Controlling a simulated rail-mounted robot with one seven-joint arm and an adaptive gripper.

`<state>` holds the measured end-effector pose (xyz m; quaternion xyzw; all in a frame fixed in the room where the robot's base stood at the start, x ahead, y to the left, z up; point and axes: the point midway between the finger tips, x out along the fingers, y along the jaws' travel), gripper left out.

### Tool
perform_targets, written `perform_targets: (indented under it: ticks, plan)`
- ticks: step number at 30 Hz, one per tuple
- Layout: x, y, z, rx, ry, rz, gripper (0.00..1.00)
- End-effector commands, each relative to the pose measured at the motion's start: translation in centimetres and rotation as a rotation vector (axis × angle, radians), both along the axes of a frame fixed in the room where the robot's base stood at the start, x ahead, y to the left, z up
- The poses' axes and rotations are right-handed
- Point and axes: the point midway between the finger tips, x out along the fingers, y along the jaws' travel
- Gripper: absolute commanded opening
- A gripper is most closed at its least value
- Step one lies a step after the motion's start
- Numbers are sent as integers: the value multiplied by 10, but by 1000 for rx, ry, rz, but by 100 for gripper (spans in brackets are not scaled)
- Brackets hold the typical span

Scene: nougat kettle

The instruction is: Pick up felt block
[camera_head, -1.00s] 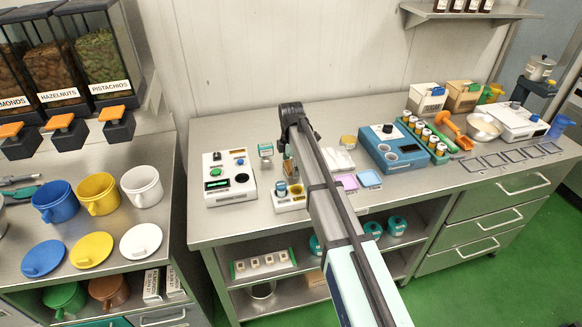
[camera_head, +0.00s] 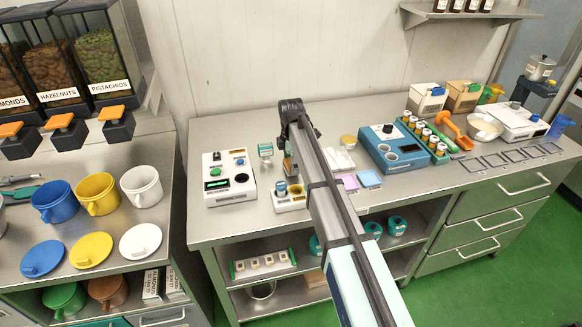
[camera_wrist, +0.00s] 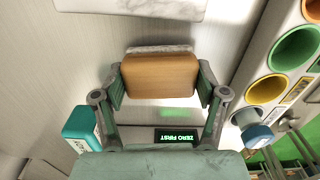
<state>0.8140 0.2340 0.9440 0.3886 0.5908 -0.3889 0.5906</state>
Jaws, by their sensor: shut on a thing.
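The felt block (camera_wrist: 161,75) is in the wrist view, with a tan wood-like face and a pale grey layer along its far edge. My gripper (camera_wrist: 161,82) is shut on it, with one finger pad against each short side. In the head view my gripper is mostly hidden behind my arm, above the left part of the bench. A small brown patch beside the arm there looks like the block (camera_head: 288,168). The wrist view shows bare bench surface around the block; its exact height above the bench is hard to tell.
A holder with coloured rings (camera_wrist: 266,88) stands at the right. In the head view, a white control box (camera_head: 229,178) and blue device (camera_head: 392,148) flank my arm.

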Motion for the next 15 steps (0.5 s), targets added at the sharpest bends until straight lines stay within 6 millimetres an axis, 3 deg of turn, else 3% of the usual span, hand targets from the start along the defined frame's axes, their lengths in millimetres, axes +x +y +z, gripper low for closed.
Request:
perform_targets:
  ticks: [8, 15]
  plan:
    - [1, 0, 43, 2, -4, 0, 37]
    - [2, 1, 105, 2, -4, 0, 37]
